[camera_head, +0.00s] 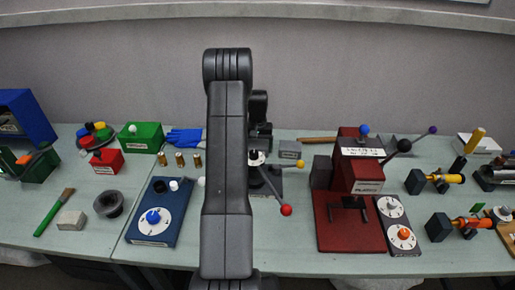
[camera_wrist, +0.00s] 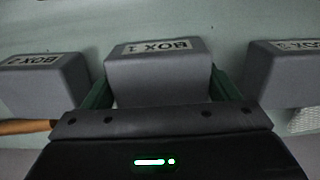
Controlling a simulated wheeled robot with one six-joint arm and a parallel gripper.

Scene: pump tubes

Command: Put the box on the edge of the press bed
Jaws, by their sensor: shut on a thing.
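The middle grey box (camera_wrist: 155,80), with a white label that starts with BOX, is between the green fingers of my gripper (camera_wrist: 160,72) in the wrist view. My gripper is shut on it. In the head view my arm hides my gripper and this box. The dark red press (camera_head: 362,165) stands right of my arm. Its flat red bed (camera_head: 335,237) reaches toward the front, with a black frame-shaped part (camera_head: 348,203) over it. The bed's front and left edges look bare.
In the wrist view, grey boxes flank the held one on the left (camera_wrist: 45,85) and right (camera_wrist: 285,75), close to the fingers. In the head view, a red-knobbed lever (camera_head: 286,210) stands left of the press bed. A dial plate (camera_head: 398,228) lies along the bed's right side.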

